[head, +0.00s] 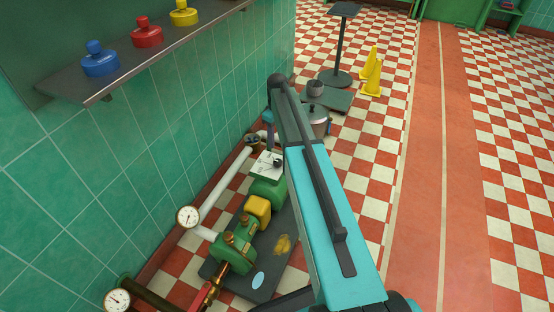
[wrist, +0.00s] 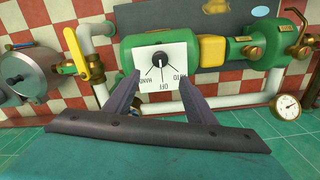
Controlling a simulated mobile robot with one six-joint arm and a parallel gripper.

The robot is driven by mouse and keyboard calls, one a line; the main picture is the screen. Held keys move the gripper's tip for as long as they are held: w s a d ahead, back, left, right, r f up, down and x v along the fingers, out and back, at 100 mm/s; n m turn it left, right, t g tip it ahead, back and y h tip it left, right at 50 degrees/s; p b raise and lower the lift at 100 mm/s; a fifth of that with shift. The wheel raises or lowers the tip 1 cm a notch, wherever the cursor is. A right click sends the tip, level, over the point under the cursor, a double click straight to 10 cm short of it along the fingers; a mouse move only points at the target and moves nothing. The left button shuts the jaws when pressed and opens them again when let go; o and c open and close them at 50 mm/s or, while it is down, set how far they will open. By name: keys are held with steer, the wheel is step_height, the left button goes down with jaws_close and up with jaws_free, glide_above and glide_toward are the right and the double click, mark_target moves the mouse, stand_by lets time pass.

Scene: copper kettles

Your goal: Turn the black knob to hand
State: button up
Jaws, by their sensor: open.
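The black knob (wrist: 159,59) sits on a white panel (wrist: 150,80) on the green motor in the wrist view. The panel's lettering, HAND at lower left, OFF at the bottom and AUTO at right, appears upside down. I cannot tell for sure which mark the knob points to. My gripper (wrist: 158,76) is open, its dark fingers on either side of the panel's lower half, the knob lying between and beyond the tips, with nothing held. In the head view the panel (head: 262,166) and knob (head: 278,162) show left of my arm, which hides part of the area.
The green motor (wrist: 134,52) joins a yellow coupling (wrist: 212,50) and a green pump (head: 236,246). A yellow-handled valve (wrist: 78,55) and steel pot (wrist: 25,72) are at left in the wrist view. A gauge (wrist: 287,107) is at right. The tiled wall (head: 130,170) runs alongside.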

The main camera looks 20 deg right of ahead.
mark_target(278, 160)
step_height(278, 160, down, 13)
steer(key=b, duration=0.3)
stand_by(0.5)
steer(key=c, duration=1)
steer(key=shift+r, duration=0.1)
steer(key=shift+c, duration=0.2)
steer(key=shift+r+m+p, duration=0.15)
steer(key=shift+m+p, duration=0.45)
steer(key=shift+p, duration=0.1)
steer(key=m+p, duration=0.2)
steer(key=p, duration=0.1)
steer(key=m+p, duration=0.2)
steer(key=shift+m, duration=0.4)
steer(key=shift+m+p, duration=1.15)
steer(key=shift+m, duration=0.35)
